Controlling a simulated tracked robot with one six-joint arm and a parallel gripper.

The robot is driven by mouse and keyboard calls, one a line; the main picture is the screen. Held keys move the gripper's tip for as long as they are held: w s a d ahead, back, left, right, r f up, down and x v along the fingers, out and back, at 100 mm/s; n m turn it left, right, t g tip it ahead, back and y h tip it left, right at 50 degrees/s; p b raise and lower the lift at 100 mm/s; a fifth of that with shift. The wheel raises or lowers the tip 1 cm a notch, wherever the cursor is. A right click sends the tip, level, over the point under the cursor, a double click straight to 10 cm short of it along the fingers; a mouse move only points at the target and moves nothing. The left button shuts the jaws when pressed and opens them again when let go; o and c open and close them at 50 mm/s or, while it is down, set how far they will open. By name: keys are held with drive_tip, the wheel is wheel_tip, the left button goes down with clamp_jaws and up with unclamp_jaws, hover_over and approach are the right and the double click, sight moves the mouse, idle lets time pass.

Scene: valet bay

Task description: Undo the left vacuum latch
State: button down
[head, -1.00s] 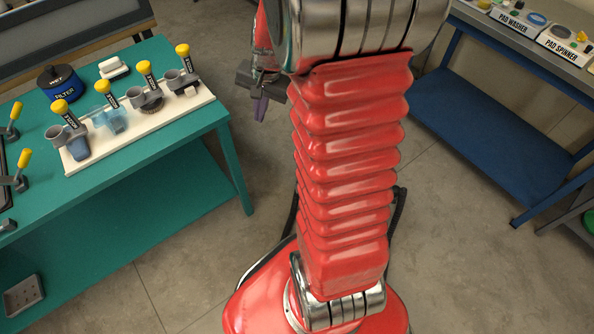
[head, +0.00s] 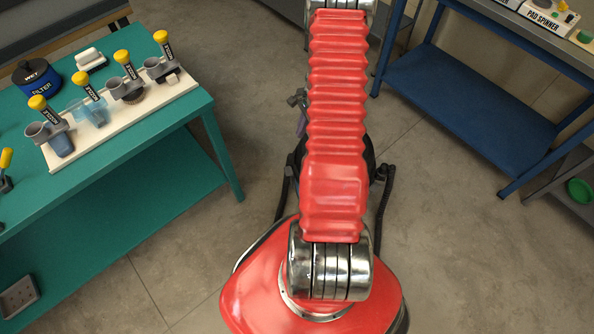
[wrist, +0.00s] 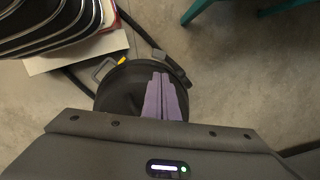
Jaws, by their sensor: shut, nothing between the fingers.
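My gripper shows in the wrist view as two purple fingers (wrist: 162,80), closed together and empty. They lie over a dark round body (wrist: 118,90), which may be the vacuum or part of my own base; I cannot tell. A small yellow-tipped piece (wrist: 122,60) shows at its upper edge, beside a grey loop. No contact with the fingers can be made out. In the head view my gripper (head: 302,122) is mostly hidden behind my red arm. No left vacuum latch can be clearly identified.
A teal bench (head: 180,125) at the left holds a white rack (head: 55,157) with several yellow-capped tools, a blue filter tub (head: 36,76) and a yellow-knobbed lever (head: 6,158). A blue shelf unit (head: 470,95) stands at the right.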

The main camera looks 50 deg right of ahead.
drive_tip(key=s+d+f+m, duration=0.1)
drive_tip(key=s+f+m, duration=0.1)
drive_tip(key=f, duration=0.3)
drive_tip(key=shift+s+d+f, duration=0.3)
drive_tip(key=shift+s+d, duration=0.1)
drive_tip(key=shift+s, duration=0.1)
drive_tip(key=shift+f, duration=0.1)
drive_tip(key=x, duration=1.9)
drive_tip(key=shift+a+f, duration=0.3)
drive_tip(key=shift+f, duration=0.05)
drive_tip(key=shift+a, duration=0.15)
drive_tip(key=shift+w+r, duration=0.1)
